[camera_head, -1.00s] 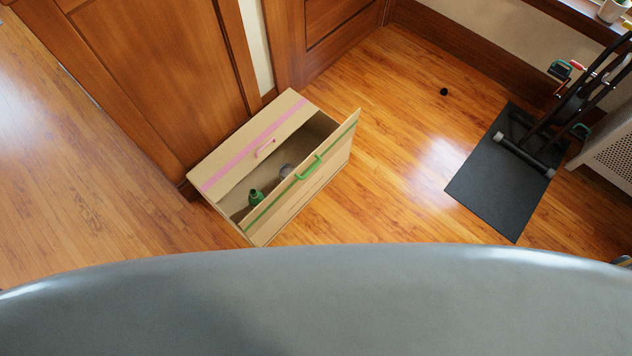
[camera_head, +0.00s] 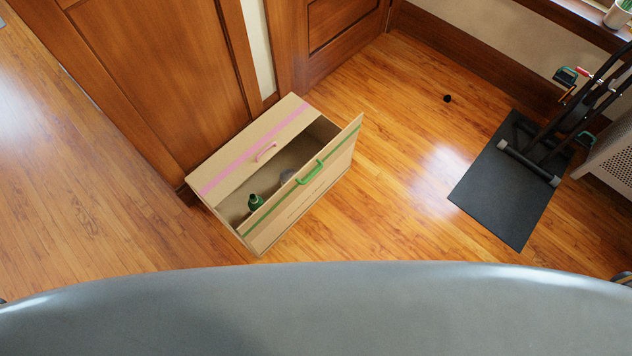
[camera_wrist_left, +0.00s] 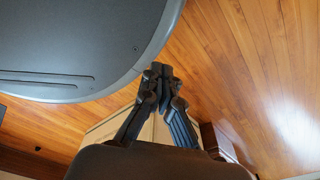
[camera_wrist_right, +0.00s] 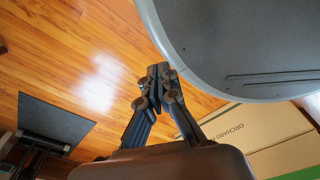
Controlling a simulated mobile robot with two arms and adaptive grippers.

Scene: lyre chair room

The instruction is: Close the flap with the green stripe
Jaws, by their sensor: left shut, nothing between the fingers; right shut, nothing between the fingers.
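A cardboard box (camera_head: 222,205) stands on the floor against the wooden panelling. Its flap with the green stripe (camera_head: 287,205) stands raised on the near right side, leaving that half open. A green handle (camera_head: 310,172) is on this flap. The flap with the pink stripe (camera_head: 250,145) lies flat over the far left half and has a pink handle (camera_head: 265,151). A dark green bottle (camera_head: 255,202) shows inside. My left gripper (camera_wrist_left: 160,72) is shut and empty, with cardboard behind it. My right gripper (camera_wrist_right: 158,72) is shut and empty; printed cardboard (camera_wrist_right: 240,128) shows to its right.
A black mat (camera_head: 498,195) with a dark metal stand (camera_head: 530,165) lies on the right. A small black object (camera_head: 447,98) is on the floor. A perforated radiator cover (camera_head: 610,160) is at the right edge. Wooden floor between box and mat is clear.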

